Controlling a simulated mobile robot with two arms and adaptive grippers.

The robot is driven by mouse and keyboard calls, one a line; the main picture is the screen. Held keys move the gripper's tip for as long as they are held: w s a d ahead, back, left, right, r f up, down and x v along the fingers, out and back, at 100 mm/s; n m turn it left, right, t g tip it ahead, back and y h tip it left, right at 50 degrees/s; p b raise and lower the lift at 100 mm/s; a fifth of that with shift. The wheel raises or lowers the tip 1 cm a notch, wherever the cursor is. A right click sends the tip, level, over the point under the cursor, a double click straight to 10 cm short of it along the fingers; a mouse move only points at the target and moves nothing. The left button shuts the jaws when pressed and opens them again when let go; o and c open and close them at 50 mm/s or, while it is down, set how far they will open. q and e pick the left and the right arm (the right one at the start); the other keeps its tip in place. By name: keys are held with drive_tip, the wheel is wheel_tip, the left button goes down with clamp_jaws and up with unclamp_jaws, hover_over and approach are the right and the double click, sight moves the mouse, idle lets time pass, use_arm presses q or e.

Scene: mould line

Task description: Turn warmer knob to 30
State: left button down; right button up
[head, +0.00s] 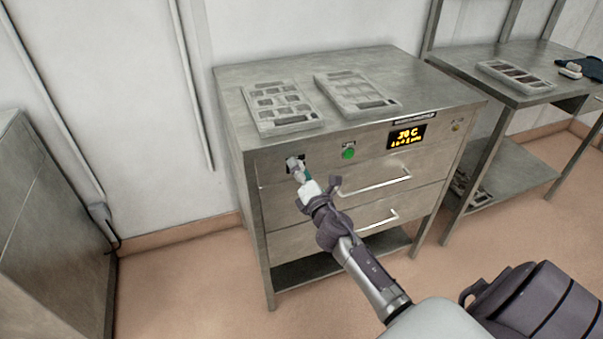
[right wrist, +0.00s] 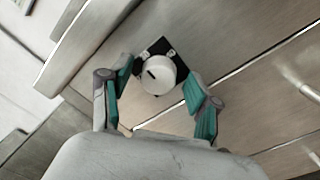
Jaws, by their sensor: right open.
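The warmer (head: 350,220) is a steel cabinet with a control panel along its front top edge. Its display (head: 406,136) shows orange characters that look like 30 C, with a smaller line below. The warmer knob (right wrist: 159,74) is a pale round dial with a dark mark on a black plate, seen in the right wrist view. My right gripper (head: 296,166) is at the knob at the panel's left end. In the right wrist view its two teal-padded fingers are spread on either side of the knob, with visible gaps. My left gripper is out of view.
A green button (head: 348,153) sits right of the knob. Two drawers with bar handles (head: 376,183) are below the panel. Two grey moulds (head: 282,105) (head: 356,94) lie on the warmer's top. A steel table (head: 530,75) stands at the right, and a steel cabinet (head: 55,230) at the left.

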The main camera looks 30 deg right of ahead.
drive_tip(key=v, duration=1.2)
